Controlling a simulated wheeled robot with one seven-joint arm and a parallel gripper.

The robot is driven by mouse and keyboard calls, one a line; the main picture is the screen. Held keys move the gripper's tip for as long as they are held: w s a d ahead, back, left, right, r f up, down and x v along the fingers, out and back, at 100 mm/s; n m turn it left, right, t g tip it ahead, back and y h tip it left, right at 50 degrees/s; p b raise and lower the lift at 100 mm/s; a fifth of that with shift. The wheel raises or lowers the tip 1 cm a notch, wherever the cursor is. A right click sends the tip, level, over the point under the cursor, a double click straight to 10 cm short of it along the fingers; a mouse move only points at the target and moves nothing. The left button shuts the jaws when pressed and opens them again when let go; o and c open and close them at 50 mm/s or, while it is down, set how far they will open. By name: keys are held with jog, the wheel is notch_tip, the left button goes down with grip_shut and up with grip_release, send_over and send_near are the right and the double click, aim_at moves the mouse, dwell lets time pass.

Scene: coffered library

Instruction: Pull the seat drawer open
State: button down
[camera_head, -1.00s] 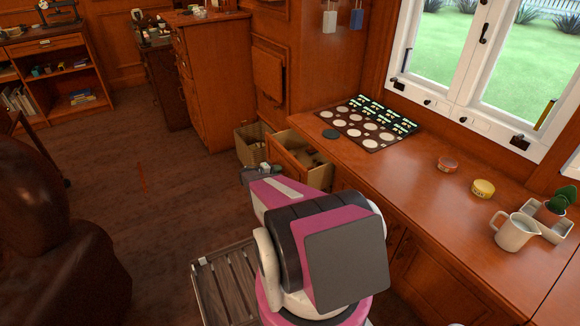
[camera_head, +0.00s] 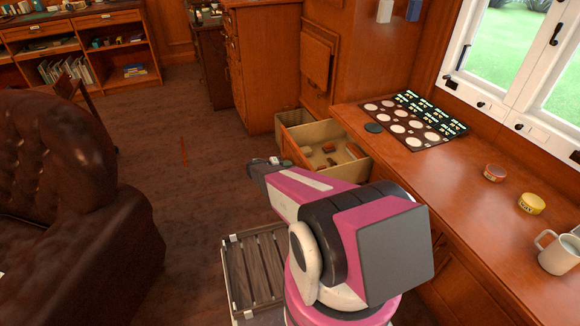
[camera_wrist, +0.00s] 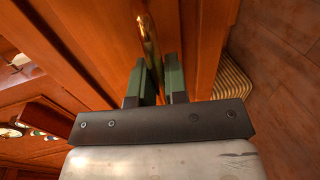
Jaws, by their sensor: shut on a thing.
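The seat drawer (camera_head: 318,130) stands pulled out from the wooden window seat, in the middle of the head view. Its pale inside shows, with several small brown objects lying in it. In the wrist view, its wooden front (camera_wrist: 200,45) carries an upright brass handle (camera_wrist: 147,35). My gripper (camera_wrist: 160,80) has its green-padded fingers at this handle and is shut on it; the exact contact is partly hidden. In the head view my gripper (camera_head: 262,165) is at the drawer's front, and my arm covers the near part of the drawer.
A woven basket (camera_head: 292,117) stands just behind the drawer, close to it. The seat top (camera_head: 440,165) holds a dark game board (camera_head: 412,120), a dark disc, two small tins and a mug. A slatted crate (camera_head: 256,270) and a leather armchair (camera_head: 70,200) stand nearer.

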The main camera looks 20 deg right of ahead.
jog(key=c, duration=1.2)
grip_release()
jog(key=shift+o, duration=0.2)
jog(key=shift+a, duration=0.1)
jog(key=w+v, duration=0.1)
jog(key=v, duration=0.9)
jog(key=shift+s+a, duration=0.25)
jog(key=shift+s, duration=0.15)
jog(key=shift+r, duration=0.1)
